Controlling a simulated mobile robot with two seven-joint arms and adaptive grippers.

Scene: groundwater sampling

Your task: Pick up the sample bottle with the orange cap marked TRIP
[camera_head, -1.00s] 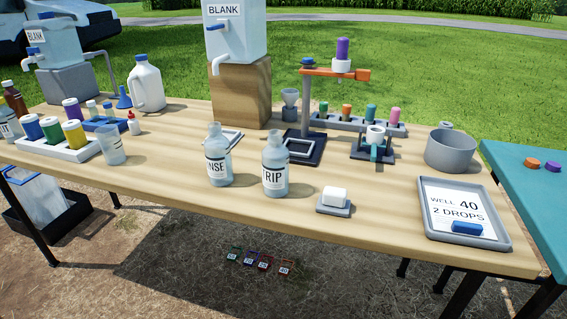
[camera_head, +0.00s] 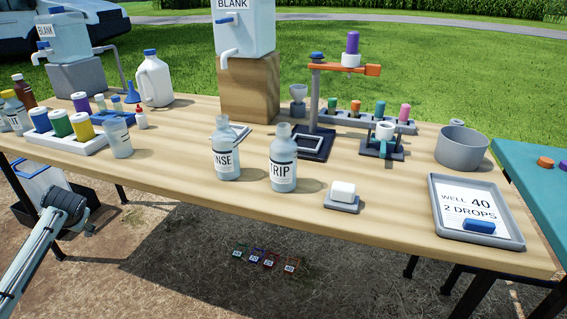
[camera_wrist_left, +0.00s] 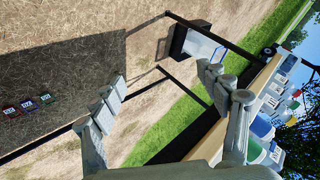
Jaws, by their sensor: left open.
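The TRIP bottle (camera_head: 283,163) is clear with a white label and stands upright on the wooden table, near its front edge. No orange cap shows on it; its neck looks open. An orange disc, perhaps a cap (camera_head: 545,162), lies on the teal table at the right. A similar bottle with a label ending in NSE (camera_head: 226,151) stands just left of TRIP. My left gripper (camera_wrist_left: 165,85) is open and empty in the left wrist view, with ground and a table edge beyond it. My left arm (camera_head: 45,240) is at the lower left, well away from TRIP. My right gripper is not visible.
A white block on a grey pad (camera_head: 343,193) sits right of TRIP. A grey tray (camera_head: 482,239) lies further right. A stand with an orange arm (camera_head: 344,68) rises behind TRIP. A clear cup (camera_head: 118,138) stands at left. The table in front of the bottles is bare.

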